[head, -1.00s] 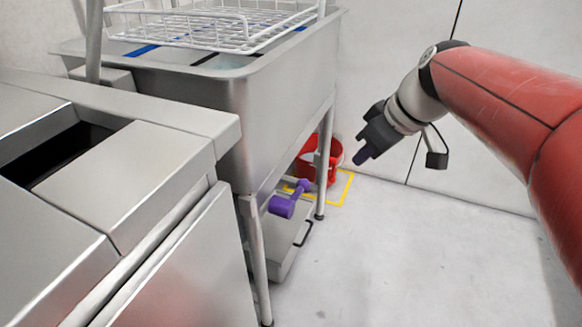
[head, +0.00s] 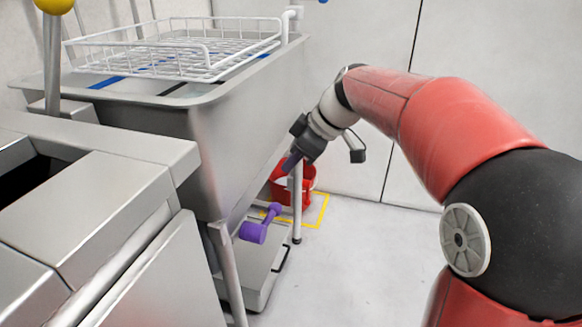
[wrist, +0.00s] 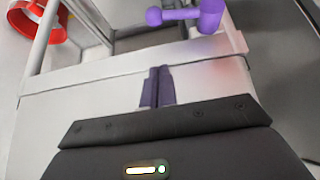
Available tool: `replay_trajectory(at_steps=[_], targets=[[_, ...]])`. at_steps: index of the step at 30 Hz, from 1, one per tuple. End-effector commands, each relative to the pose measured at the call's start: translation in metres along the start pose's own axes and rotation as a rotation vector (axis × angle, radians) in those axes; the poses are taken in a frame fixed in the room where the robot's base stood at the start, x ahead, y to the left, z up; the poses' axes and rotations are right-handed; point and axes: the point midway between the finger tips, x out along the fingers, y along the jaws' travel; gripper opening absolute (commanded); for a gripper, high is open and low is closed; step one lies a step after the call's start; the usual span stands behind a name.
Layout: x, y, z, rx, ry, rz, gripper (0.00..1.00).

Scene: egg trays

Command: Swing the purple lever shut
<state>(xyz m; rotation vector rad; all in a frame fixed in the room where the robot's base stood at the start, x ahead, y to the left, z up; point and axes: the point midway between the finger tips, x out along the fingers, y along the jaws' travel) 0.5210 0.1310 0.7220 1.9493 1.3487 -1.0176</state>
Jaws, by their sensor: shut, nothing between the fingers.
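The purple lever (head: 257,230) is under the sink, by the grey box on the floor. It has a thick handle end and a thinner bar leading to a small round knob. It also shows at the top of the wrist view (wrist: 207,16), beyond and right of my fingertips. My gripper (head: 290,163) is shut and empty, with dark purple fingers pointing down and left. In the head view it is above and right of the lever, near the sink's front leg. In the wrist view my gripper (wrist: 158,76) is apart from the lever.
The steel sink (head: 240,130) carries a white wire rack (head: 185,50). A thin sink leg (head: 297,205) stands near the lever. A red bucket (head: 305,190) stands behind, within yellow floor tape (head: 322,212). The grey box (head: 255,275) has a dark handle. Open floor lies right.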

Motion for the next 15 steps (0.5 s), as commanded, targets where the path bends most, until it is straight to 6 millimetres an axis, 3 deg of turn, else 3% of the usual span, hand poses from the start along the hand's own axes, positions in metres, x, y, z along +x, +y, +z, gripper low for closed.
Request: replay_trajectory(at_steps=[9,15], targets=[[0.071,-0.001,0.001,-0.001,-0.002,-0.005,0.00],[0.094,0.000,0.019,0.002,-0.002,-0.001,0.00]])
